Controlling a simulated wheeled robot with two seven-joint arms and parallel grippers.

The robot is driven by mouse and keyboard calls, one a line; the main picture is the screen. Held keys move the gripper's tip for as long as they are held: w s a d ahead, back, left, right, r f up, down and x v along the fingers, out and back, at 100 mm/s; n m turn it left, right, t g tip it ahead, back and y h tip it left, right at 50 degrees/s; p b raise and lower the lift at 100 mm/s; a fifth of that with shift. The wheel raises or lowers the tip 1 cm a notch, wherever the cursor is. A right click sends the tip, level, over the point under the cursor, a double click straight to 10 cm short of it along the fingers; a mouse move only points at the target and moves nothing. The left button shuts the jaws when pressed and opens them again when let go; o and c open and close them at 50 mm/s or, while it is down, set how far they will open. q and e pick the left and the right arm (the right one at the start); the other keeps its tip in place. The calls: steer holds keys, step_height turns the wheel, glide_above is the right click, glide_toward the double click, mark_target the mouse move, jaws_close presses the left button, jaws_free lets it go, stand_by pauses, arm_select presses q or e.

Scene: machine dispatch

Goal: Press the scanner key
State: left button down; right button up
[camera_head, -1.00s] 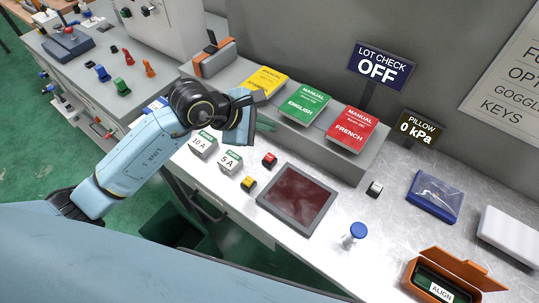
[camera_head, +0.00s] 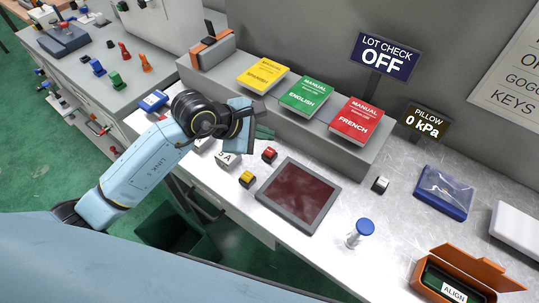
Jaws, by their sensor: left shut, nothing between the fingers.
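Three small keys show on the white bench: a red one (camera_head: 269,154), a yellow one (camera_head: 247,179) and a white-topped one (camera_head: 380,184). Their labels are too small to read, so I cannot tell which is the scanner key. A dark red panel in a grey frame (camera_head: 297,194) lies between them. My left gripper (camera_head: 244,122) is shut and empty, above the back of the bench, left of and behind the red key and apart from it. Its fingertips are hard to make out. My right gripper is out of view.
Yellow, green (camera_head: 304,96) and red manuals lie on a grey ledge (camera_head: 220,79). The lot check sign (camera_head: 382,57) reads OFF; the pillow sign (camera_head: 426,123) reads 0 kPa. A blue-topped stamp (camera_head: 363,230), blue tray (camera_head: 444,194) and orange case (camera_head: 470,266) stand right. A 5 A box (camera_head: 226,159) is partly hidden.

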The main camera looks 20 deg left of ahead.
mark_target(265, 153)
arm_select(q)
steer(key=shift+f+b, duration=0.95)
steer(key=shift+f, duration=0.6)
steer(key=shift+f, duration=0.1)
stand_by(0.7)
steer(key=shift+f+b, duration=0.3)
steer(key=shift+b, duration=0.1)
steer(key=shift+f+b, duration=0.5)
steer(key=shift+f, duration=0.05)
stand_by(0.5)
steer(key=shift+r, duration=0.1)
steer(key=shift+r+p, duration=0.65)
steer(key=shift+r, duration=0.2)
steer(key=shift+r, duration=0.15)
steer(key=shift+r+p, duration=1.75)
steer(key=shift+r, duration=0.65)
